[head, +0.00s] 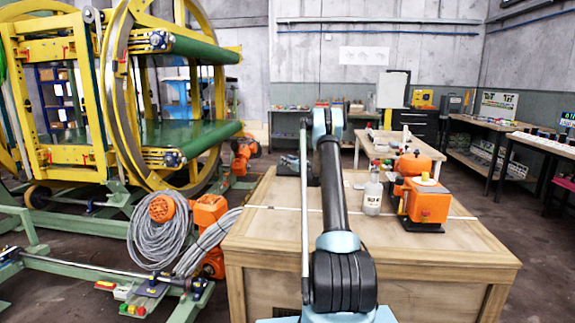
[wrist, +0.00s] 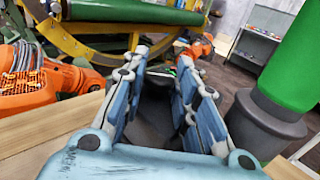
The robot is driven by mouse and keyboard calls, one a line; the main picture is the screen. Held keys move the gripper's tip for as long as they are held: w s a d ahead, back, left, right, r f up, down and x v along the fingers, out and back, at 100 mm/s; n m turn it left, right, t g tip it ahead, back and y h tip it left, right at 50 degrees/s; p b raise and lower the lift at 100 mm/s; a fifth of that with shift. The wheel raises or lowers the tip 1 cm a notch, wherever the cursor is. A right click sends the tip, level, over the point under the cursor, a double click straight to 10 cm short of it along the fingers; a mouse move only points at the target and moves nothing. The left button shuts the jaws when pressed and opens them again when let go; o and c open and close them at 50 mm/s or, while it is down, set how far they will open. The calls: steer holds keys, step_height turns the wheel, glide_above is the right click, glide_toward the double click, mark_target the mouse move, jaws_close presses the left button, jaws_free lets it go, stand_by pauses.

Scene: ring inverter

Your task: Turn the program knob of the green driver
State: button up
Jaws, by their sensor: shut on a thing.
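My gripper (wrist: 163,62) has its blue, jointed fingers closed in on a dark thing (wrist: 155,112) in the wrist view. A small patch of green shows near the fingertips, at the far end of the dark thing. I cannot tell whether this is the green driver, and no program knob can be made out. In the head view my arm hides most of the gripper, above the far side of the wooden crate (head: 263,225). A dark, blurred thing (head: 290,162) shows there, just left of my arm.
A large green cylinder with a dark grey base (wrist: 270,120) stands close on the right in the wrist view. A grey bottle (head: 372,197) and an orange machine (head: 428,203) stand on the crate, right of my arm. Coiled grey cable (head: 162,240) hangs left of the crate.

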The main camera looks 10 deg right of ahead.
steer(key=shift+s+a+m+t+h, duration=0.15)
steer(key=shift+m+t+h, duration=0.35)
steer(key=shift+m+h, duration=0.8)
steer(key=shift+w+a+m+t+h, duration=0.1)
steer(key=shift+m+t+h, duration=0.55)
steer(key=shift+h, duration=1.15)
steer(key=shift+m, duration=0.25)
steer(key=o, duration=0.7)
steer(key=s, duration=0.4)
steer(key=s+d, duration=0.1)
steer(key=s, duration=0.7)
steer(key=shift+d+f, duration=0.1)
steer(key=shift+d, duration=0.2)
